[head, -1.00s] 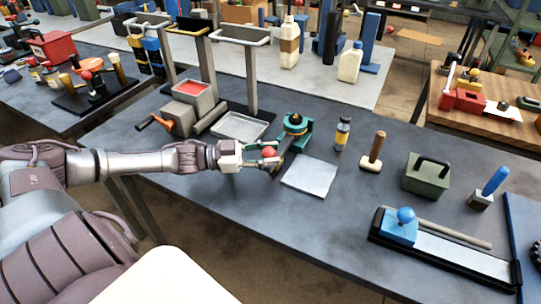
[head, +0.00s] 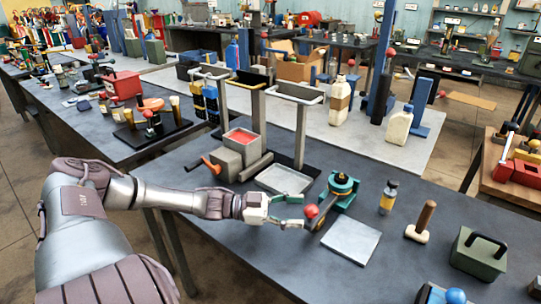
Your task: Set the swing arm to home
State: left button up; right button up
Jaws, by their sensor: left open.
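The swing arm is a dark bar (head: 325,212) reaching from a teal base with a dark, brass-ringed hub (head: 342,184) toward the lower left. A red ball knob (head: 312,211) sits at its near end. My left gripper (head: 299,211) is open, just left of the knob, with its fingers pointing right at it. The knob appears at or just beyond the fingertips; I cannot tell whether they touch. My right gripper is not in view.
A pale square plate (head: 351,240) lies right of the swing arm. A shallow metal tray (head: 284,180) lies behind my gripper, beside a grey box with red contents (head: 240,146). A small bottle (head: 388,197), a mallet (head: 420,222) and a green weight (head: 476,256) stand to the right.

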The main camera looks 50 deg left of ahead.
pick_arm(q)
jog(key=v, duration=0.8)
dwell(0.4)
